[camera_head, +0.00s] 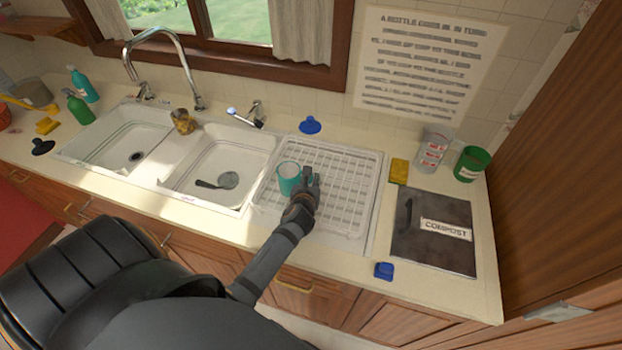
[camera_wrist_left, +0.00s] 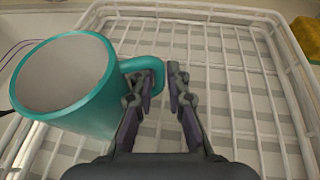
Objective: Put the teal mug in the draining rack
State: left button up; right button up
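The teal mug (camera_head: 287,184) is over the left part of the white draining rack (camera_head: 352,172), its mouth facing up. It also shows in the left wrist view (camera_wrist_left: 88,110), tilted in the picture, with its handle at my fingers. My left gripper (camera_head: 308,182) is just right of the mug. Its fingers (camera_wrist_left: 164,85) are close together at the handle, with a narrow gap, and appear to pinch it. I cannot tell whether the mug's base touches the rack. My right gripper is in neither view.
Left of the rack is a double sink with a dark ladle (camera_head: 220,181) in the nearer basin. A blue object (camera_head: 384,271) lies at the front edge.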

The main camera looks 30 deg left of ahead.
pick_arm(q)
jog(key=shift+o, duration=1)
jog(key=shift+r, duration=0.2)
jog(key=p+v, duration=0.4)
jog(key=v, duration=0.1)
jog(key=shift+s+r, duration=0.1)
jog(key=shift+r, duration=0.15)
jog(key=p+v, duration=0.1)
jog(key=v, duration=0.2)
jog(key=p+v, duration=0.2)
jog(key=v, duration=0.1)
jog(key=shift+s+d+f, duration=0.1)
jog(key=shift+s+d, duration=0.1)
jog(key=shift+s, duration=0.1)
jog(key=shift+f, duration=0.1)
